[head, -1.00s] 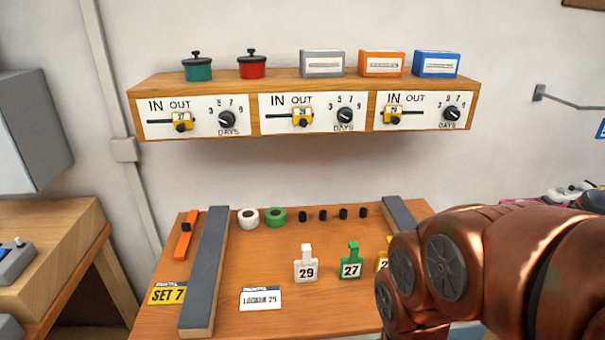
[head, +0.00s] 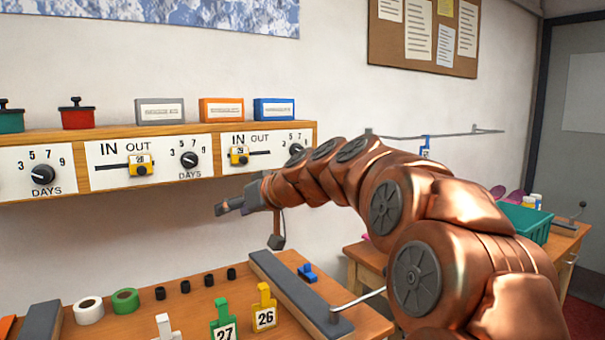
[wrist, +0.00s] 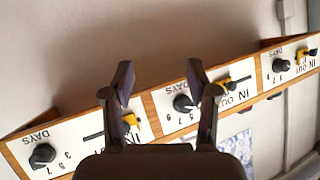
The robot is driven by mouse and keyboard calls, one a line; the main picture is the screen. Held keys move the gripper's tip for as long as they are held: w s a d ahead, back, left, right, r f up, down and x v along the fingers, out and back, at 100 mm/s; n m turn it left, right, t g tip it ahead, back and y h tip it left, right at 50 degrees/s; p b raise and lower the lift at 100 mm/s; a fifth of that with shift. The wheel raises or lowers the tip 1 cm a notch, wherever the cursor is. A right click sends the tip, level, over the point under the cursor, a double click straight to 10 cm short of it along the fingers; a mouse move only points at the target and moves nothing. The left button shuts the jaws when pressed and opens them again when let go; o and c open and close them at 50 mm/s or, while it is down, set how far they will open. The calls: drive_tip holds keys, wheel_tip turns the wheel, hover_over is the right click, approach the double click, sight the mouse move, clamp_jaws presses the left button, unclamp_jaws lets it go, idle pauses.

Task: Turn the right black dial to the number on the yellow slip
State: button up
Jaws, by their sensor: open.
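The right black dial (head: 296,148) is on the right white panel, partly behind my arm in the head view. In the wrist view, which is turned over, the right dial (wrist: 42,154) is at the far left. I cannot read its pointer. The yellow slip is out of view now; it reads SET 7 in the earlier head frame. My gripper (head: 226,207) is just below the shelf front in the head view. In the wrist view my gripper (wrist: 160,78) is open and empty, with its fingers apart, to the right of the right dial.
The middle dial (head: 189,160) and left dial (head: 43,174) are alongside. Yellow sliding tags (head: 139,165) sit on the panels' slots. Below is a bench with a grey bar (head: 290,290) and numbered tags (head: 264,310). A green basket (head: 525,222) stands at right.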

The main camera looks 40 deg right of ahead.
drive_tip(key=w+d+r+m+t+h+b, duration=0.1)
drive_tip(key=d+r+t, duration=0.1)
drive_tip(key=d, duration=0.4)
drive_tip(key=w+d+r+t+h+b, duration=0.1)
drive_tip(key=d+r+b, duration=0.1)
drive_tip(key=d, duration=0.4)
drive_tip(key=m+t+h+b, duration=0.1)
drive_tip(key=t+h+b, duration=0.1)
drive_tip(key=t+h, duration=0.15)
approach(298, 151)
drive_tip(key=w, duration=0.1)
drive_tip(key=w+d+p, duration=0.1)
drive_tip(key=w, duration=0.6)
drive_tip(key=shift+w+d+r+g+p, duration=0.2)
drive_tip(key=shift+d+r+g+p, duration=0.05)
drive_tip(key=shift+g+p, duration=0.1)
drive_tip(key=shift+c, duration=0.3)
clamp_jaws()
